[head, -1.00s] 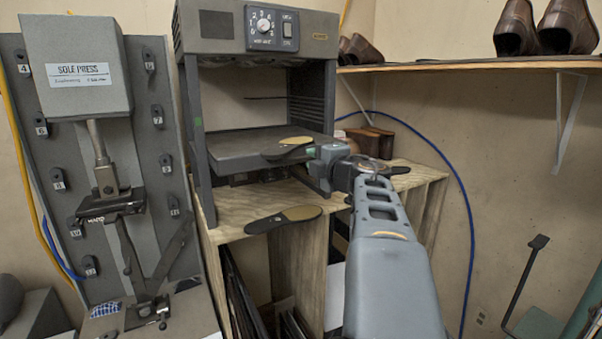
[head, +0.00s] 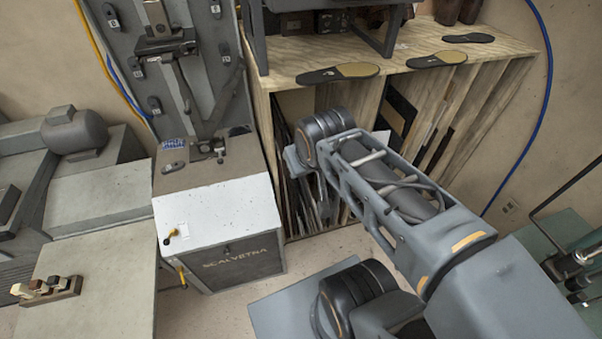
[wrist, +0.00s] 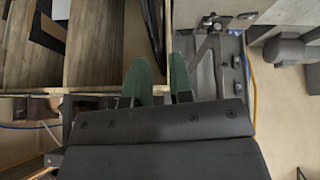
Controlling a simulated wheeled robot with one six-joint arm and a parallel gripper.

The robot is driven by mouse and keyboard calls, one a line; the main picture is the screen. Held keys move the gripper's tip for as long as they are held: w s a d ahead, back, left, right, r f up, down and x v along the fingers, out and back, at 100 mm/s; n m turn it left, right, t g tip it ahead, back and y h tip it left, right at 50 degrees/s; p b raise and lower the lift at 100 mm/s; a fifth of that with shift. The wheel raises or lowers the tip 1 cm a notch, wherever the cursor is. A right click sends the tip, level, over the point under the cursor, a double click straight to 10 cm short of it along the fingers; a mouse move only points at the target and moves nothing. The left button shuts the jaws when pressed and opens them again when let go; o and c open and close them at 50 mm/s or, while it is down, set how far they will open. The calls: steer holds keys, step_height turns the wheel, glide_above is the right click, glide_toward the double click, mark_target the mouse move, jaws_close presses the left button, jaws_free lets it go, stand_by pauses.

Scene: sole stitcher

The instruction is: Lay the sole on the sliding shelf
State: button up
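The gripper itself cannot be made out behind my arm in the head view.
The wooden cabinet (head: 290,98) has upright slots holding dark sheets. The sole press base (head: 215,160) and a pale-topped cabinet (head: 220,215) stand left of my arm. A blue cable (head: 548,90) hangs on the right wall. Some bare floor shows in front.

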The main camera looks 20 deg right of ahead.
steer(key=shift+s+a+f+g+y, duration=0.25)
steer(key=shift+s+a+f+g, duration=0.15)
steer(key=shift+s+a, duration=0.2)
steer(key=shift+s+a+f+g+y, duration=0.3)
steer(key=shift+s+a+f, duration=0.15)
steer(key=shift+s+a, duration=0.15)
jaws_close()
steer(key=w+d+r+m+t+b, duration=0.5)
steer(key=d+r+m, duration=0.2)
steer(key=r+m, duration=0.1)
steer(key=w+d+r+m+t+b, duration=0.4)
steer(key=d+r+m+b, duration=0.2)
steer(key=r+m, duration=0.1)
steer(key=s+d+r+m+t+h+p, duration=0.1)
steer(key=d+r+m+t, duration=0.1)
steer(key=r, duration=0.4)
steer(key=s+d+r+m+t+h, duration=0.2)
steer(key=d+r, duration=0.1)
steer(key=r, duration=0.3)
steer(key=w+d+p, duration=0.1)
steer(key=w+p, duration=0.3)
steer(key=w, duration=0.9)
steer(key=shift+w+d, duration=0.4)
